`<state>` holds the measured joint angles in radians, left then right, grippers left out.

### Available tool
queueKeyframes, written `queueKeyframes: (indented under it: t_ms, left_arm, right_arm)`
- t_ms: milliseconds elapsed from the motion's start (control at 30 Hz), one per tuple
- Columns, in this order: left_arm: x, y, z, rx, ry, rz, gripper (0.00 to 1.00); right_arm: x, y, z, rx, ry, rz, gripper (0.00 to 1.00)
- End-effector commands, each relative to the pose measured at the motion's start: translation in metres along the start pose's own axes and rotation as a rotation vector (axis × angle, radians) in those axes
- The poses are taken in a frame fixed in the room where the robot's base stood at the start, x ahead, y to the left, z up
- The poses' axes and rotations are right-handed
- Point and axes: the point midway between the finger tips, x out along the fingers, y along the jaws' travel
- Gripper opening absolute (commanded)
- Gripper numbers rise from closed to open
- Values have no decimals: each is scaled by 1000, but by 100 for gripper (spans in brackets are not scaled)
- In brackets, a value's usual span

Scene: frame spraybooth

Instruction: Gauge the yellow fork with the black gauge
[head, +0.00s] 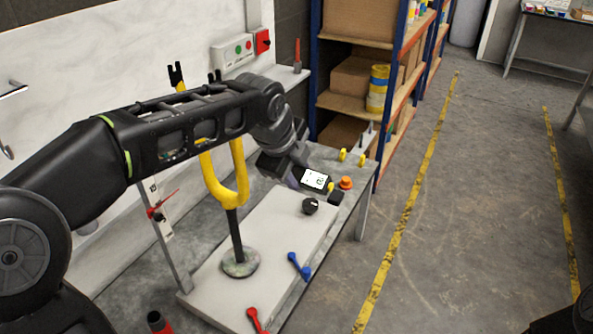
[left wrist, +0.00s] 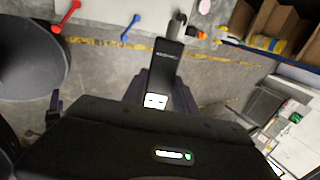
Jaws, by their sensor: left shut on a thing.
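The yellow fork (head: 226,188) is a U-shaped piece with its prongs up, on a black post with a round grey base (head: 240,263) on the pale bench board. My arm passes in front of its upper part and hides some of it. My left gripper (head: 299,176) is to the right of the fork, apart from it. It is shut on the black gauge (head: 316,179), which has a lit white screen. The left wrist view shows the gauge (left wrist: 166,70) between the fingers (left wrist: 160,92), its narrow grey tip pointing away.
A blue handle-like piece (head: 299,266) and a red one (head: 257,320) lie at the board's front. Shelving (head: 345,98) stands behind. The floor at right is clear.

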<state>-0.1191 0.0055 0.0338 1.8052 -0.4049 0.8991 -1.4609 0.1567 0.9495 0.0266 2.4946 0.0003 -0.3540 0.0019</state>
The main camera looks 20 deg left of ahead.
Motion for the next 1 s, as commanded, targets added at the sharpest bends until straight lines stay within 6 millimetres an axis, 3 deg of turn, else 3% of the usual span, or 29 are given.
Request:
queueKeyframes:
  t_ms: [267, 800, 1000]
  left_arm:
    - [-1, 0, 4, -2, -3, -2, 0]
    - [-1, 0, 46, -2, -3, -2, 0]
    - [-1, 0, 51, -1, -2, -3, 0]
  right_arm:
    - [-1, 0, 0, 0, 0, 0, 74]
    - [-6, -2, 1, 1, -2, 2, 74]
    - [-7, -2, 1, 2, -2, 2, 74]
